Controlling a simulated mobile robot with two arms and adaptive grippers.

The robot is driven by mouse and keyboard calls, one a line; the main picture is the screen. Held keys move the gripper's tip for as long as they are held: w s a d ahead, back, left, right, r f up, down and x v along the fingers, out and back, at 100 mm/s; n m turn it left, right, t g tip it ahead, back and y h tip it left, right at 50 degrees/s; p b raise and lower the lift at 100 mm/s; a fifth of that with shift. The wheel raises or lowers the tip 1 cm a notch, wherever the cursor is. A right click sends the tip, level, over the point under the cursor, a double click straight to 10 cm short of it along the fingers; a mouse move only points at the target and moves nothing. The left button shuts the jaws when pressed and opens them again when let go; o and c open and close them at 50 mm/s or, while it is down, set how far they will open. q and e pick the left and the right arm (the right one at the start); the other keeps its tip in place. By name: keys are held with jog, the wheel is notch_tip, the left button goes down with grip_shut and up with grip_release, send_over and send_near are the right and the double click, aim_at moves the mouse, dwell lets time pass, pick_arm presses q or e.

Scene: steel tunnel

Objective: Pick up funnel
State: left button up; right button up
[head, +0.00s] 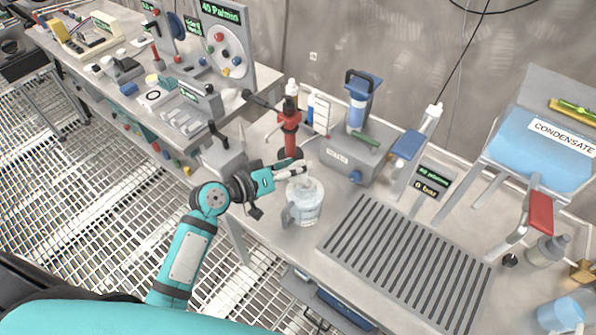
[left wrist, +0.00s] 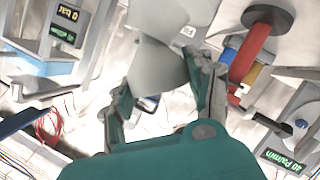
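The funnel (left wrist: 160,72) is a pale grey cone, seen close up between the fingers of my left gripper (left wrist: 163,75) in the left wrist view. In the head view a pale, small funnel (head: 307,184) seems to sit in the mouth of a clear jug (head: 302,206) with a handle, though its outline is hard to make out. My left gripper (head: 302,168) is right at the jug's top. Its fingers stand apart on either side of the funnel; firm contact does not show. My right gripper is not in view.
A slotted grey grate (head: 405,262) lies right of the jug. A red stand (head: 289,128) and a grey box (head: 350,158) with a blue-topped column are behind it. A blue CONDENSATE tray (head: 540,150) stands at the right. The bench's front edge is close to the jug.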

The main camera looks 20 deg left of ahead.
pick_arm(q)
jog(key=c, duration=0.5)
jog(key=shift+r, duration=0.8)
notch_tip(320, 180, up, 2)
jog(key=shift+s+b, duration=0.15)
jog(key=shift+b, duration=0.25)
jog(key=shift+s+d+r+b, duration=0.25)
jog(key=shift+s+d, duration=0.4)
jog(key=shift+s, duration=1.9)
jog(key=shift+s+d+r+b, duration=0.25)
jog(key=shift+s+d, duration=0.45)
jog(key=shift+s, duration=1.85)
jog(key=shift+s+d+r+b, duration=0.25)
jog(key=shift+s+d, duration=0.4)
jog(key=shift+s, duration=1.9)
